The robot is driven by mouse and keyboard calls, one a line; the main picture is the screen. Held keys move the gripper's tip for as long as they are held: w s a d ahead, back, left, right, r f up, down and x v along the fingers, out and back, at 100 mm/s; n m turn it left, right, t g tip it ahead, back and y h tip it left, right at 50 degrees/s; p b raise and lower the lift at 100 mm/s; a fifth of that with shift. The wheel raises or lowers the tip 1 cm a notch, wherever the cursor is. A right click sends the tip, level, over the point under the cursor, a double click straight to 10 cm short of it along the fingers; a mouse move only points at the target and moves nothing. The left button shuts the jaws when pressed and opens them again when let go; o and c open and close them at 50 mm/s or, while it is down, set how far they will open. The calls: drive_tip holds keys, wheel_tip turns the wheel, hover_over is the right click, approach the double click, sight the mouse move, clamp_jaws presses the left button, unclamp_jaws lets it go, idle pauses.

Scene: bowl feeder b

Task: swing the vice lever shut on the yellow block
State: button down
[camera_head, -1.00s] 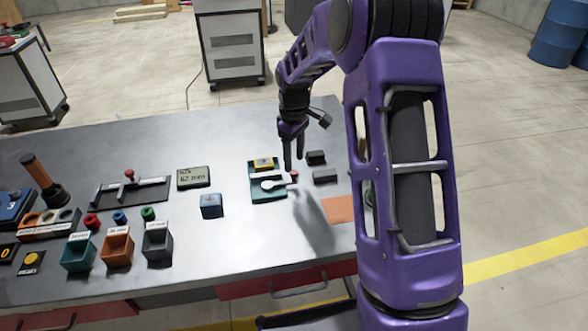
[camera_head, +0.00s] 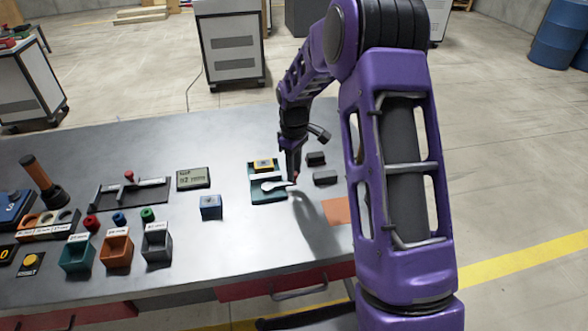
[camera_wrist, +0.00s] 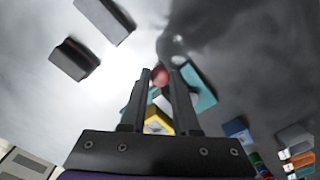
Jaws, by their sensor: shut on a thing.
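The vice has a teal base (camera_head: 256,196) near the right part of the table. In the wrist view the red knob (camera_wrist: 160,76) is between my fingertips. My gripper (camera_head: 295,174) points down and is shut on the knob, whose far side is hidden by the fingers.
Two dark blocks (camera_head: 316,158) (camera_head: 325,177) stand close to the right of my gripper. A blue cube (camera_head: 210,207) and a small display (camera_head: 193,179) stand to the left. An orange patch (camera_head: 337,211) lies at front right. The table in front of the vice is clear.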

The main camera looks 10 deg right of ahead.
drive_tip(key=shift+s, duration=0.1)
drive_tip(key=s+m, duration=0.2)
drive_tip(key=m, duration=0.1)
drive_tip(key=shift+a, duration=0.15)
drive_tip(key=s+m, duration=0.1)
drive_tip(key=a+m, duration=0.1)
drive_tip(key=m, duration=0.1)
drive_tip(key=s+m+b, duration=0.1)
drive_tip(key=shift+s+a+m, duration=0.2)
drive_tip(key=shift+s+m, duration=0.1)
drive_tip(key=shift+m, duration=0.1)
drive_tip(key=a+m, duration=0.1)
drive_tip(key=s+m, duration=0.1)
drive_tip(key=m, duration=0.1)
drive_tip(key=shift+s+a+m, duration=0.3)
drive_tip(key=shift+a, duration=0.1)
drive_tip(key=shift+s+a+m+p, duration=0.2)
drive_tip(key=shift+a+m, duration=0.3)
drive_tip(key=shift+m, duration=0.35)
drive_tip(key=shift+s+a+m+p, duration=0.1)
drive_tip(key=shift+s+a+m, duration=0.15)
drive_tip(key=shift+a+m, duration=0.45)
drive_tip(key=shift+d, duration=0.15)
drive_tip(key=c, duration=0.6)
unclamp_jaws()
drive_tip(key=shift+c, duration=0.2)
drive_tip(key=shift+r, duration=0.1)
